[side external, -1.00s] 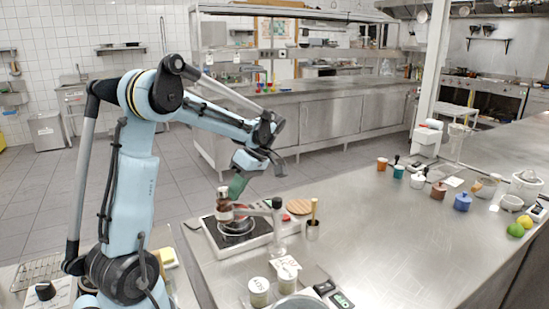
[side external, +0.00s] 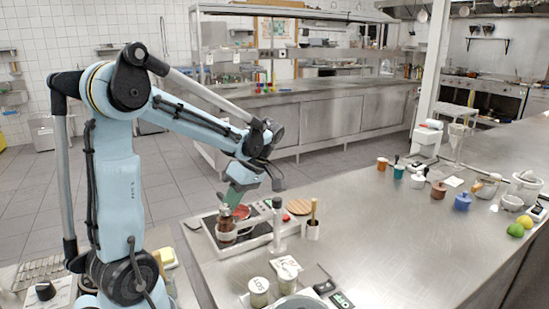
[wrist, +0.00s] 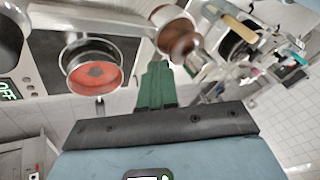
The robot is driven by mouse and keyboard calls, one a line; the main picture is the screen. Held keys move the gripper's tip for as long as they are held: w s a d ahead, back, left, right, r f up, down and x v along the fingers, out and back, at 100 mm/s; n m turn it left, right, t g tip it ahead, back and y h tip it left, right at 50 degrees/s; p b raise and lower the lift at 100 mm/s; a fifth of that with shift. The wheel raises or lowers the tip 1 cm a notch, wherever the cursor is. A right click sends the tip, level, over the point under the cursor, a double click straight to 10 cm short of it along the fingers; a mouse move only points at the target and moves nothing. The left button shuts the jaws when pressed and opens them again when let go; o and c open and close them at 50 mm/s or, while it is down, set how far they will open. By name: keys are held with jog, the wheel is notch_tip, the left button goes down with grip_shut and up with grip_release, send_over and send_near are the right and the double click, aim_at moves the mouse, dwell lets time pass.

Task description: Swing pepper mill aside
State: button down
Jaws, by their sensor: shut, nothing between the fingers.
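The pepper mill (side external: 226,226), a brown turned body with a pale band, stands upright at the near left part of the cooktop (side external: 262,238). In the wrist view the brown mill (wrist: 177,38) shows at top centre, just beyond the green fingertips. My gripper (side external: 234,197) is shut and empty, pointing down just above and behind the mill. In the wrist view its green fingers (wrist: 155,72) end close to the mill; I cannot tell whether they touch it. A small pan with a red inside (wrist: 95,75) sits left of the mill in the wrist view.
Jars (side external: 259,292) stand at the near edge. The steel counter (side external: 400,235) to the right is largely clear.

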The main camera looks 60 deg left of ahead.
jog(key=shift+d, duration=0.15)
dwell(0.3)
jog(key=w+a+r, duration=0.5)
jog(key=w+r, duration=0.1)
jog(key=r, duration=0.4)
jog(key=d+f+m+t, duration=0.2)
jog(key=d+m+t, duration=0.2)
jog(key=d+m, duration=0.3)
jog(key=d+f+m+t+h, duration=0.1)
jog(key=d+f+m+t, duration=0.2)
jog(key=d+m, duration=0.5)
jog(key=d+f+m+t, duration=0.3)
jog(key=d+m+t, duration=0.3)
jog(key=m, duration=0.3)
jog(key=shift+d+f+h, duration=0.2)
jog(key=shift+d+h, duration=0.1)
jog(key=shift+d, duration=0.45)
